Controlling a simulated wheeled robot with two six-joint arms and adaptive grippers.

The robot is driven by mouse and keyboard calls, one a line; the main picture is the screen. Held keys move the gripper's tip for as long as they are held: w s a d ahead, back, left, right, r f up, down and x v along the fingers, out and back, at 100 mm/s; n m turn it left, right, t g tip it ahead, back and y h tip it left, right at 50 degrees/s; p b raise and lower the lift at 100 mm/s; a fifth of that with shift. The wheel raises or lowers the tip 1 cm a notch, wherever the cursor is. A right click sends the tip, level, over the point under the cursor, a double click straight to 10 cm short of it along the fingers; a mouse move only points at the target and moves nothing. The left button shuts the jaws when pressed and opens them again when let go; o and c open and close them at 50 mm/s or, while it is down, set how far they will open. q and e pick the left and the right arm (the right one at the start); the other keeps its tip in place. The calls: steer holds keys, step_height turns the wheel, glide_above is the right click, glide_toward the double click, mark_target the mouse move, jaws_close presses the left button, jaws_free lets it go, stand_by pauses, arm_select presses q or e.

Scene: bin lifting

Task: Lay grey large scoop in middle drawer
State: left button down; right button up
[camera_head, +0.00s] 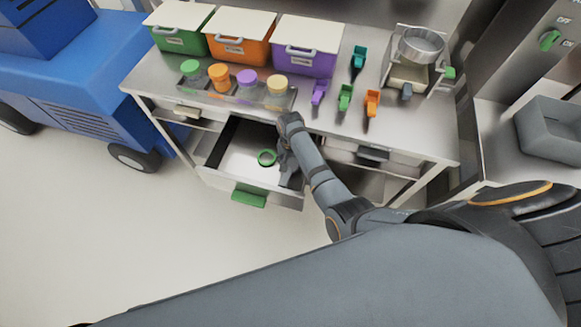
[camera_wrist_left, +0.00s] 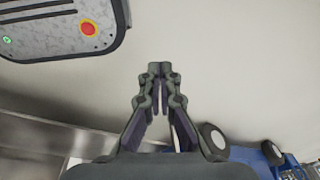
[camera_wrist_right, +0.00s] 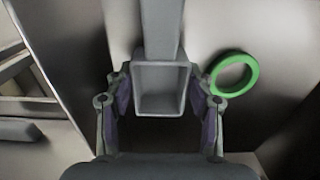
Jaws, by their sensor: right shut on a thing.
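The grey large scoop (camera_wrist_right: 160,60) is between the fingers of my right gripper (camera_wrist_right: 160,108), which is shut on its square, hollow part. Its long straight part runs away from the gripper. In the head view, my right gripper (camera_head: 284,150) reaches down into the open middle drawer (camera_head: 225,172), and the scoop is mostly hidden by the arm. The drawer has a pale floor and a green handle (camera_head: 248,197). I cannot tell whether the scoop touches the drawer floor. My left gripper (camera_wrist_left: 160,72) has its fingertips together and holds nothing, over pale floor.
A green ring (camera_head: 267,158) lies in the drawer beside the scoop. Coloured bins (camera_head: 240,48), lidded jars (camera_head: 219,78) and small scoops (camera_head: 345,97) stand on the metal table above. A blue cart (camera_head: 70,100) stands at the left.

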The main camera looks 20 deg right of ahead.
steer(key=shift+w+f, duration=0.2)
steer(key=shift+f, duration=0.4)
steer(key=shift+s+f, duration=0.1)
steer(key=o, duration=1.2)
arm_select(q)
steer(key=shift+s+a+f, duration=0.15)
steer(key=shift+s+f, duration=0.4)
steer(key=shift+f, duration=0.2)
steer(key=shift+s, duration=0.15)
